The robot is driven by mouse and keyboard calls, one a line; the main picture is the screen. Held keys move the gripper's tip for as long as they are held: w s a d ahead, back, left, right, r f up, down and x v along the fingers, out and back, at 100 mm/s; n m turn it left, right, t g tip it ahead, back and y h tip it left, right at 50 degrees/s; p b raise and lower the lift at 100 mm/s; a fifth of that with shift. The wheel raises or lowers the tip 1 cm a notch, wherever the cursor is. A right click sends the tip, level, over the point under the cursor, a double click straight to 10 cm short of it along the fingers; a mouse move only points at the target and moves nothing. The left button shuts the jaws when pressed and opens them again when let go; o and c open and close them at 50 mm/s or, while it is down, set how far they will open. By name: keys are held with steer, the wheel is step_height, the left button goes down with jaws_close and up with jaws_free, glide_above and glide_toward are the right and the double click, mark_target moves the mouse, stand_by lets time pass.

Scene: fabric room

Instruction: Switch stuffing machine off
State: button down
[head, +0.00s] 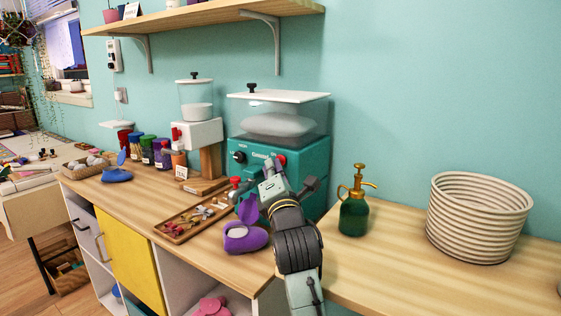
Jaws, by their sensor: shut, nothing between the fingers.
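The stuffing machine (258,147) is a teal box on the wooden counter, against the wall. A clear hopper (285,108) with white stuffing and a white lid sits on top. Its front has a black knob (239,157) at the left, a small label in the middle and a red control (281,160) at the right. My gripper (272,170) is shut and empty in front of the machine, close to the red control. I cannot tell whether it touches it. My arm hides the lower right part of the front.
A purple plush piece (244,241) lies left of my arm, beside a wooden tray (172,231) of small parts. A green spray bottle (354,218) and a ribbed white basket (477,222) stand to the right. A shelf (196,17) hangs above.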

steer(key=s+a, duration=0.3)
steer(key=s, duration=0.2)
steer(key=shift+a, duration=0.3)
